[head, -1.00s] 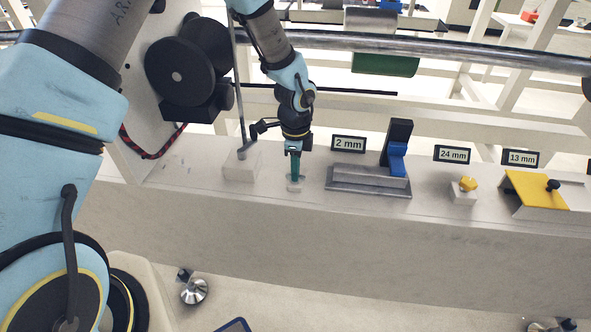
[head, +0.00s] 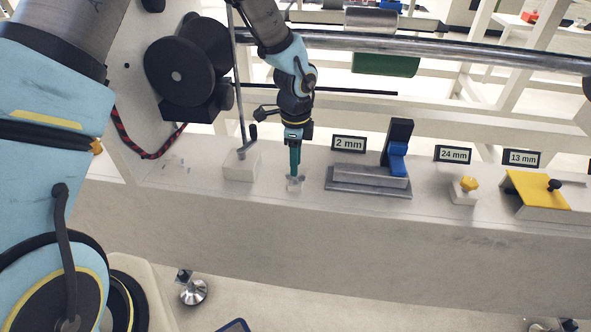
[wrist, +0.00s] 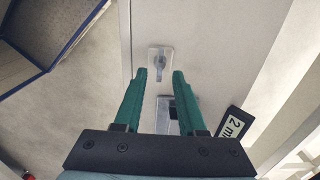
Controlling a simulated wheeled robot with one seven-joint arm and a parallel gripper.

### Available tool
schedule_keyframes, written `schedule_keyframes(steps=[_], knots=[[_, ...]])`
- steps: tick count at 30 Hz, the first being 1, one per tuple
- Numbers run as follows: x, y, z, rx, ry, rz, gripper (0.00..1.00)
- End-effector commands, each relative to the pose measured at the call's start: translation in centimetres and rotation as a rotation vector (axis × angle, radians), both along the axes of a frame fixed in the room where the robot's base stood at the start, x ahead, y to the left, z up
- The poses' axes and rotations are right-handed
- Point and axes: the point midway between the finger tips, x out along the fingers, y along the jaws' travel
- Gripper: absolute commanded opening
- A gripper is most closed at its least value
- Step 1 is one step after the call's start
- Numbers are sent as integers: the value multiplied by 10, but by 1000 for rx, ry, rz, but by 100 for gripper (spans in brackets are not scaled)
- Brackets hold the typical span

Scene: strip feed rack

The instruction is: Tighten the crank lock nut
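The crank lock nut looks to be the small grey winged nut (head: 294,179) on a pale block on the bench beam, left of the 2 mm sign. My gripper (head: 295,172) points down just above it, with green fingers. In the wrist view the fingers stand apart and nothing is held between them. There the nut (wrist: 160,70) shows on its pale block, near the gap between the fingertips (wrist: 159,76). I see no contact with the nut.
Right of the nut are a grey plate (head: 367,181) with a blue clamp (head: 397,160), a yellow knob (head: 469,184) and a yellow plate (head: 537,190). Signs read 2 mm, 24 mm and 13 mm. A long metal roller (head: 450,55) runs behind.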

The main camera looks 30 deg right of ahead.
Motion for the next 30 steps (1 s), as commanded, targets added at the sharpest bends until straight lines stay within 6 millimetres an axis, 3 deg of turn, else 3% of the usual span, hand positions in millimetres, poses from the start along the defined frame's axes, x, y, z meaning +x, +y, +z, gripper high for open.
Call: schedule_keyframes(steps=[6,12,30], knots=[[2,0,44,-4,-3,2,40],[1,0,69,-1,-1,1,40],[0,0,76,-1,-1,0,40]])
